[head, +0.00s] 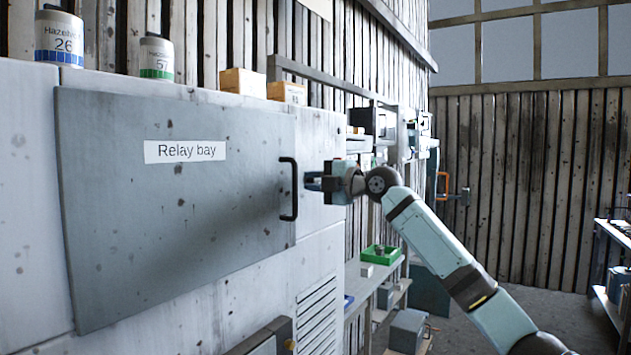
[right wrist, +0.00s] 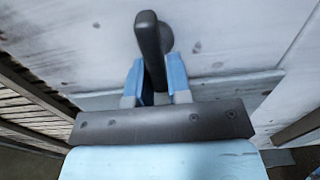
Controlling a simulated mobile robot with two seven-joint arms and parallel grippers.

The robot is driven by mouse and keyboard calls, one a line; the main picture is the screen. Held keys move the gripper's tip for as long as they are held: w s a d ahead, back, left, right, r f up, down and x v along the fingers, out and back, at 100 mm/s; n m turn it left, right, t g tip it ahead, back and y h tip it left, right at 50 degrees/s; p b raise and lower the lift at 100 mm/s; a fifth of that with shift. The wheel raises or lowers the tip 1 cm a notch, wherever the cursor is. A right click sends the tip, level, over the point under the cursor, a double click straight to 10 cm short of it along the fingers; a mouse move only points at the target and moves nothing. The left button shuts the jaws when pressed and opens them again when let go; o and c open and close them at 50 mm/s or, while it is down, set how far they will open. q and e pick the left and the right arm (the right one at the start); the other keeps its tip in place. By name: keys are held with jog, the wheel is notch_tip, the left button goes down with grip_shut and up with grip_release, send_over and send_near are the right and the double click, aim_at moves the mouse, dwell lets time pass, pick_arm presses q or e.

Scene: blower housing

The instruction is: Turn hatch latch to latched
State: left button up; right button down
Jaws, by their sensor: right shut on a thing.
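The hatch (head: 180,200) is a grey panel marked "Relay bay" on the front of a pale housing, with a black bar handle (head: 289,189) near its right edge. My right gripper (head: 312,181) is just right of that handle, at the housing face. In the right wrist view its two blue fingers (right wrist: 158,85) are closed on the dark hatch latch (right wrist: 150,45), a rounded lever on a round base against the pale metal. In the head view the latch is mostly hidden by the gripper. My left gripper is not in view.
Two labelled cans (head: 59,38) (head: 156,57) and two small boxes (head: 243,82) (head: 287,92) stand on top of the housing. A shelf with a green tray (head: 381,255) is right of the housing, below my right arm. Open floor lies further right.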

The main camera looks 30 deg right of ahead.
jog(key=shift+d+r, duration=0.15)
jog(key=shift+r, duration=0.2)
jog(key=c, duration=1.1)
grip_release()
jog(key=shift+w+f, duration=0.15)
jog(key=shift+f, duration=0.15)
jog(key=b+v, duration=0.3)
jog(key=v, duration=1)
jog(key=shift+s+d+b, duration=0.1)
jog(key=shift+s+b, duration=0.2)
